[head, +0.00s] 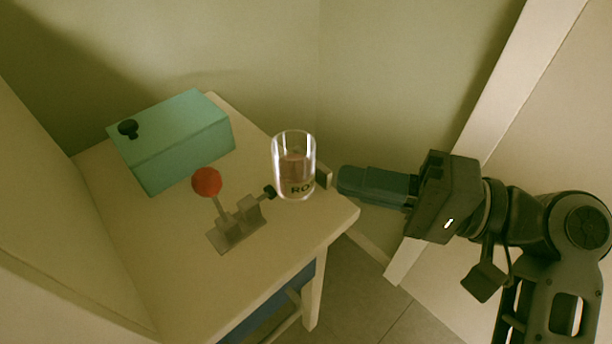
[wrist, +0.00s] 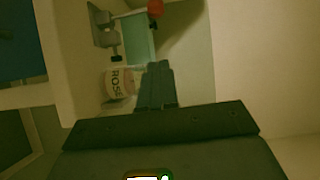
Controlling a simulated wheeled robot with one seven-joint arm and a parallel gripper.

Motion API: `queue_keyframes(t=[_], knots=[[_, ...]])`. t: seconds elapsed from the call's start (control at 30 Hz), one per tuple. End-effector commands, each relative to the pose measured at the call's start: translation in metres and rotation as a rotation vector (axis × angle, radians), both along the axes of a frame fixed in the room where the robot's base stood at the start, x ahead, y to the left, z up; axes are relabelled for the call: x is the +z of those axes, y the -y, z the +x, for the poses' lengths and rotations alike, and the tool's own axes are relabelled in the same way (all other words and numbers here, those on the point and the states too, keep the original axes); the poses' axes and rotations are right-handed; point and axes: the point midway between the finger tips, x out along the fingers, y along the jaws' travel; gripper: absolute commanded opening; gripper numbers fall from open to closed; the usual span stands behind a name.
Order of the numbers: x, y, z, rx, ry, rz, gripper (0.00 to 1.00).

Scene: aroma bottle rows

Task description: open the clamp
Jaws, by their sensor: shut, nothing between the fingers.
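The clamp (head: 237,223) is a grey metal toggle clamp on the table, with a lever tipped by a red ball knob (head: 206,181). The lever stands up, leaning toward the teal box. A dark tip sits at the clamp's right end, close to the glass bottle. In the wrist view the clamp (wrist: 103,30) is at the top left, with the red knob (wrist: 155,8) at the top edge. My gripper (head: 341,180) is shut and empty, to the right of the bottle and apart from the clamp. Its shut fingers (wrist: 158,72) show in the wrist view.
A clear glass bottle (head: 294,167) lettered "RO..." stands between my gripper and the clamp. A teal box (head: 178,150) with a black knob sits at the table's back left. The table (head: 120,235) has bare room at its left and front. A wall rises behind.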

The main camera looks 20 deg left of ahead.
Motion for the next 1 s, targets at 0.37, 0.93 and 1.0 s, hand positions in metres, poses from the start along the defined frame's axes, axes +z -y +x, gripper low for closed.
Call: queue_keyframes(t=[0.37, 0.93, 1.0], knots=[[0.0, -0.069, -0.01, 0.004, 0.003, -0.001, 0.0], [-0.002, -0.116, -0.044, -0.002, 0.003, -0.002, 0.0], [-0.002, -0.116, -0.044, -0.002, 0.003, -0.002, 0.0]])
